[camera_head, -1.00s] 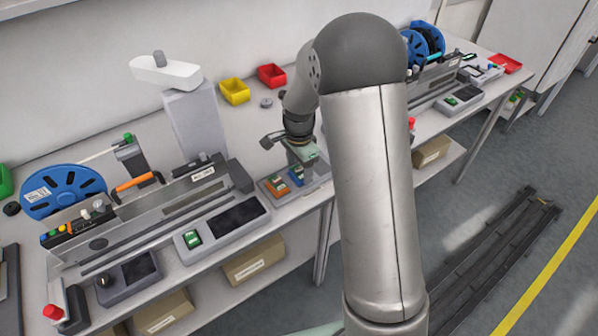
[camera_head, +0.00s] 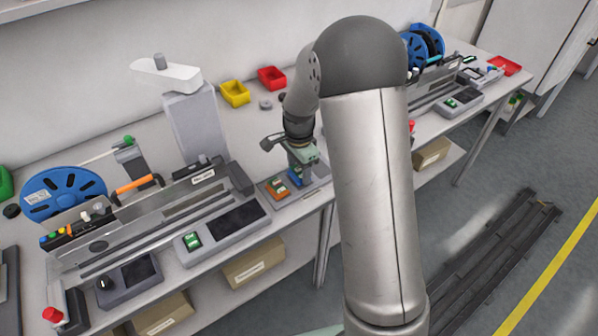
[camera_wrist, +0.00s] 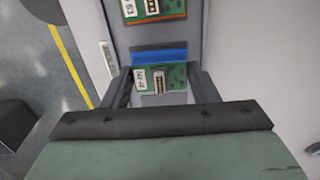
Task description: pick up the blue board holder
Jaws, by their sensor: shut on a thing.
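The blue board holder (camera_wrist: 160,55) shows in the wrist view as a blue strip behind a small green circuit board (camera_wrist: 150,77) with a white label and a pale connector. My gripper (camera_wrist: 161,72) has one dark finger on each side of it and is shut on it. In the head view the holder (camera_head: 295,181) is a small blue patch under my gripper (camera_head: 298,174), at the tray near the table's front edge. The gripper hides much of it, and I cannot tell whether it is clear of the tray.
An orange board holder (camera_head: 275,191) with a green board stands just left of it. A feeder with a blue reel (camera_head: 62,193) lies further left. Yellow (camera_head: 235,92) and red (camera_head: 272,76) bins stand at the back.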

